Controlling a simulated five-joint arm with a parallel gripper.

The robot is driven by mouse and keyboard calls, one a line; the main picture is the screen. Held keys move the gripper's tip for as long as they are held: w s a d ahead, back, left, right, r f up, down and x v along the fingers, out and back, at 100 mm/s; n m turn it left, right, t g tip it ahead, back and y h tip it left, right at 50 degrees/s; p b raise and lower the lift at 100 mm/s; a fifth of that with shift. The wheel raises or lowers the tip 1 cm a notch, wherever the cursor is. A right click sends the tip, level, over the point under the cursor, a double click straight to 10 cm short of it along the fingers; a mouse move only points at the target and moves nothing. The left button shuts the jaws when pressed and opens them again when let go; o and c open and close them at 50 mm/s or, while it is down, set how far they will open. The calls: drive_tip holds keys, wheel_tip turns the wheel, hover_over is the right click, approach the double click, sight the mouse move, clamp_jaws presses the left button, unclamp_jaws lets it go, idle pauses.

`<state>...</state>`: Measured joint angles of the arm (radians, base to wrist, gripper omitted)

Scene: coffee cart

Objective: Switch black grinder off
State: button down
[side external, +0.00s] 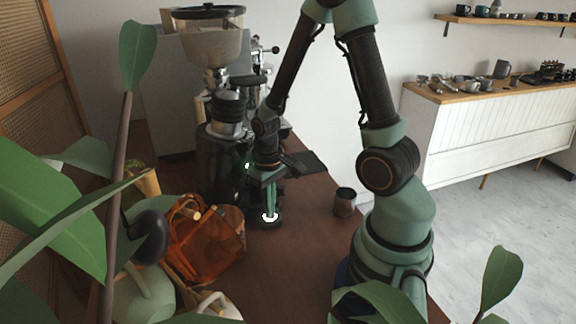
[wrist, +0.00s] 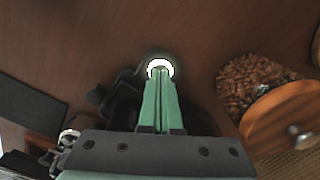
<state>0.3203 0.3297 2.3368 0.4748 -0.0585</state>
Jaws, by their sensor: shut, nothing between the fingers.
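The black grinder (side external: 220,165) stands upright at the left of the wooden counter, with a clear hopper on top. A small green light shows on its side. My gripper (side external: 269,210) is shut and empty, pointing down just right of the grinder's lower body. A glowing white ring (side external: 269,217) shows at its fingertips, above or on a dark round part. In the wrist view the shut green fingers (wrist: 161,78) reach the same bright ring (wrist: 160,67). I cannot tell whether they touch it. Dark parts behind the fingers are partly hidden.
Leaves cover the left foreground. A jar of brown pieces (wrist: 250,80) is at the right in the wrist view.

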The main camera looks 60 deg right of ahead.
idle(0.3)
drive_tip(key=shift+r, duration=2.7)
drive_tip(key=shift+w+a+r, duration=0.1)
drive_tip(key=shift+r, duration=0.15)
drive_tip(key=a+r+n+t, duration=0.3)
drive_tip(key=a+r, duration=0.6)
drive_tip(key=r, duration=0.7)
drive_tip(key=shift+s+a+r+t, duration=0.2)
drive_tip(key=shift+s+t, duration=0.15)
drive_tip(key=shift+t, duration=0.95)
